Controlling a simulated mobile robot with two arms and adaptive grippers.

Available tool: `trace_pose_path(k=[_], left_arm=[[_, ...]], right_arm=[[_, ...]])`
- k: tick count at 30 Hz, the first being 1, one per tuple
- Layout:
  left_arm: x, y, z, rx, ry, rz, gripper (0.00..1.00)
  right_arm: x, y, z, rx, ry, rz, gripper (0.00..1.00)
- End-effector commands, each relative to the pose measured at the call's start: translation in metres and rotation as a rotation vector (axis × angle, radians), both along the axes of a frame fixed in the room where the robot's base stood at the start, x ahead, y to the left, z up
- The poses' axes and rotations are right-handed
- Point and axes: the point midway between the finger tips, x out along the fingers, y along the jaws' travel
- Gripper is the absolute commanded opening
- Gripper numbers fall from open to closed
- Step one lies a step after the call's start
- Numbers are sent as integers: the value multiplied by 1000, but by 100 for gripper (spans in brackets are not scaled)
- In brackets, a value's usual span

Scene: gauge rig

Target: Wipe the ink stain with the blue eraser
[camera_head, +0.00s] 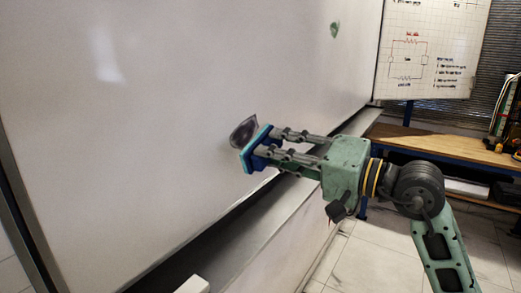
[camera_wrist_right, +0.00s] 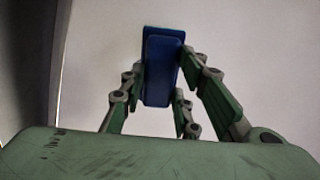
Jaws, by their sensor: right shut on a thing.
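The ink stain (camera_head: 243,132) is a dark grey smudge on the whiteboard (camera_head: 150,130), low on the board in the head view. My right gripper (camera_head: 272,145) is shut on the blue eraser (camera_head: 252,155). The eraser also shows between the fingers in the right wrist view (camera_wrist_right: 161,70). Its lighter face is turned to the board and sits just right of and below the stain, overlapping its edge in the picture. I cannot tell whether the eraser touches the board. My left gripper is not in view.
A ledge (camera_head: 230,240) runs along the board's bottom edge, with a white block (camera_head: 192,285) at its near end. A wooden-topped bench (camera_head: 440,143) stands at the right, below a smaller board with a circuit drawing (camera_head: 432,50).

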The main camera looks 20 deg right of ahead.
Motion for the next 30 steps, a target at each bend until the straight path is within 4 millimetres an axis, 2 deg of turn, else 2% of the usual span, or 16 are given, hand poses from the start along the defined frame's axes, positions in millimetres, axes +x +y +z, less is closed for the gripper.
trace_pose_path(k=[5,9,12,17,24,30], left_arm=[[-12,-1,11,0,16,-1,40],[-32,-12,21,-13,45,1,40],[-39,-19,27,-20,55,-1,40],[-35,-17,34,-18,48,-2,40],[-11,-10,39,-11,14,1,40],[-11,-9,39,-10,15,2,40]], right_arm=[[9,7,4,6,-1,0,8],[21,17,5,5,0,2,8],[30,23,4,5,-1,1,8],[40,31,2,3,0,1,8],[46,36,0,1,-1,1,8],[47,37,0,1,-1,0,8]])
